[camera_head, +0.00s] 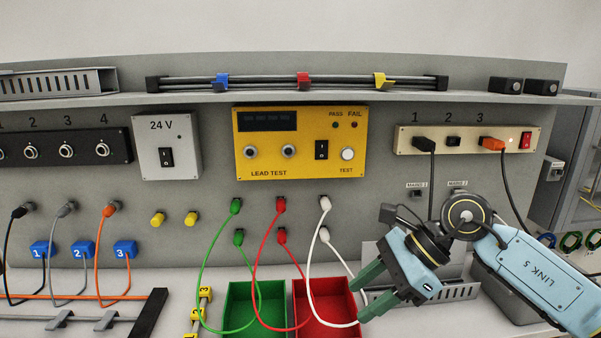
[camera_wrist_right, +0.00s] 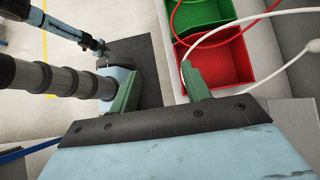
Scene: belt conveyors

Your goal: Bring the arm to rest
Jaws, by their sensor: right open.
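My right arm (camera_head: 540,275) comes in from the right in the head view. Its gripper (camera_head: 367,287) hangs tilted down and left, in front of the panel near the red bin (camera_head: 353,297). Its green fingers are apart with nothing held between them. They also show in the wrist view (camera_wrist_right: 160,88), spread, with grey floor and a dark mat beyond them. The white lead (camera_head: 311,272) loops close to the fingertips; I cannot tell whether it touches them. My left gripper does not show.
A green bin (camera_head: 231,302) stands left of the red one. Green (camera_head: 199,285) and red (camera_head: 255,270) leads hang over the bins. A yellow lead tester (camera_head: 299,143) and a socket strip (camera_head: 465,139) with black and orange plugs are on the panel. A grey slotted tray (camera_head: 462,293) sits behind my gripper.

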